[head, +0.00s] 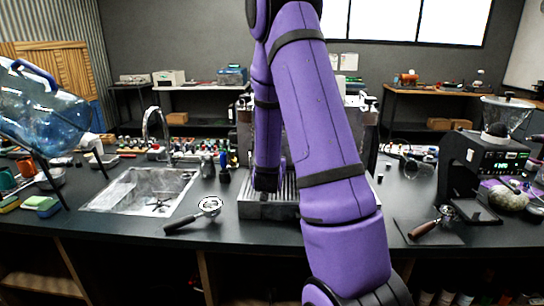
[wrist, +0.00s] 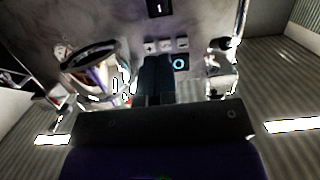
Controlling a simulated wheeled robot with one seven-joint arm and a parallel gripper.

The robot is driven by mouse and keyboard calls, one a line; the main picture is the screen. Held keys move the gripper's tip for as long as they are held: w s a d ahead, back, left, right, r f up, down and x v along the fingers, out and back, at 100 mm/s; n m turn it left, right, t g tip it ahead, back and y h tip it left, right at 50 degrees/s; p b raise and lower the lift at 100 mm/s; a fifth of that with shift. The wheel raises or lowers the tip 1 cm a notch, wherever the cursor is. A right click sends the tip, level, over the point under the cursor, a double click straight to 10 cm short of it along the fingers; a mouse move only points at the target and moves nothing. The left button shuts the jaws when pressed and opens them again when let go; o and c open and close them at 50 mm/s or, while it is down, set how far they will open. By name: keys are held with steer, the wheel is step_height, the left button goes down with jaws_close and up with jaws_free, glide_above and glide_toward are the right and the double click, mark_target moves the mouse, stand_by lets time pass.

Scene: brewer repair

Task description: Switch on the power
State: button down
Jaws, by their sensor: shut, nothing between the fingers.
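The brewer, a metal machine, stands behind my purple arm in the head view. Its drip tray (head: 262,211) shows below the arm, and most of its front is hidden. In the wrist view I see its grey metal front panel (wrist: 110,22) close up, with a small dark display (wrist: 159,8) reading 1. A row of small pale buttons (wrist: 166,46) and a dark square button with a lit blue ring (wrist: 180,63) are on it. I cannot tell which is the power switch. My gripper (wrist: 157,60) is shut and empty, its fingertips just below the pale buttons and left of the blue-ringed one. Contact cannot be told.
A portafilter (head: 209,205) lies on the dark counter left of the drip tray, beside a sink (head: 110,190). A large blue water bottle (head: 40,110) is at the left.

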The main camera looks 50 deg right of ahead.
steer(key=x, duration=1.3)
steer(key=shift+d, duration=0.3)
steer(key=shift+w, duration=0.15)
